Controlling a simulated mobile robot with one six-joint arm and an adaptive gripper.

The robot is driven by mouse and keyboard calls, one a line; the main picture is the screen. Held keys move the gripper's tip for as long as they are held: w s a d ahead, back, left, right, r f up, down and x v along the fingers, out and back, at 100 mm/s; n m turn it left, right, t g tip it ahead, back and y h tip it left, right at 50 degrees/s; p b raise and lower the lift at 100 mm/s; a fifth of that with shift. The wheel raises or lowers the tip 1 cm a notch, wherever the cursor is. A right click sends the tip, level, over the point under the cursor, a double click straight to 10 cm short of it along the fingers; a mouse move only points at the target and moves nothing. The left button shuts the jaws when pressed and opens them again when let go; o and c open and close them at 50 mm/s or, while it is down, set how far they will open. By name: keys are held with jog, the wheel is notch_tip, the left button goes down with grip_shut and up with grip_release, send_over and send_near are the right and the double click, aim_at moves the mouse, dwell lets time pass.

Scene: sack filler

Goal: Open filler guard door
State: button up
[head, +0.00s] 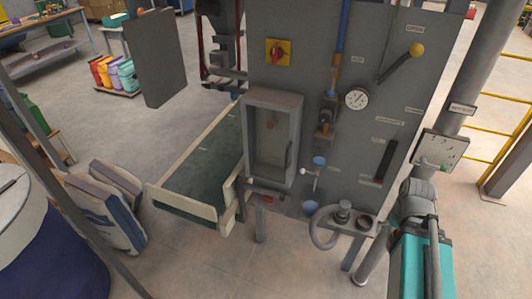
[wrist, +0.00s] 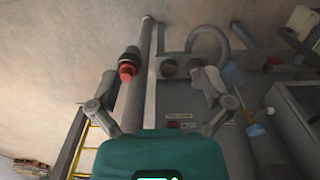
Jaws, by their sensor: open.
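The filler guard door (head: 249,145) is a grey framed panel with a window, on the front of the grey filler cabinet. It looks shut in the head view. Its dark upright handle (head: 289,160) is on the right side of the frame. My gripper (wrist: 160,74) shows in the wrist view with its two grey fingers spread apart and nothing held between them. In the head view my teal wrist is at the lower right, well right of the door and apart from it. My fingertips are not clear in the head view.
A red rotary switch (head: 278,52), a gauge (head: 356,99) and a yellow-knobbed lever (head: 416,50) are on the cabinet. A hose (head: 320,232) bulges out below. A conveyor (head: 195,165) lies left of the door. A red-ended dark part (wrist: 127,66) is close to my left-side finger.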

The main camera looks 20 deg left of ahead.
jog(key=shift+f, duration=0.1)
jog(key=c, duration=0.4)
jog(key=shift+w+a+f, duration=0.15)
jog(key=shift+w, duration=0.05)
jog(key=shift+c, duration=1.2)
jog(key=w+a+f+m+t+h+b, duration=0.1)
jog(key=w+a+f+t+h+b, duration=0.1)
jog(key=w+a+t+h+b, duration=0.45)
jog(key=w+a+f+m+t+h+b, duration=0.15)
jog(key=w+a+b, duration=0.3)
jog(key=a, duration=0.55)
jog(key=s+a+r+t+y+b, duration=0.2)
jog(key=a+t+b, duration=0.1)
jog(key=a, duration=0.9)
jog(key=s+a+r+t+y+b, duration=0.1)
jog(key=a+t+b, duration=0.3)
jog(key=a, duration=0.9)
jog(key=r+t+y, duration=0.1)
jog(key=t, duration=0.1)
jog(key=shift+s+a+t+y+b, duration=0.3)
jog(key=shift+s, duration=0.1)
jog(key=shift+w, duration=0.1)
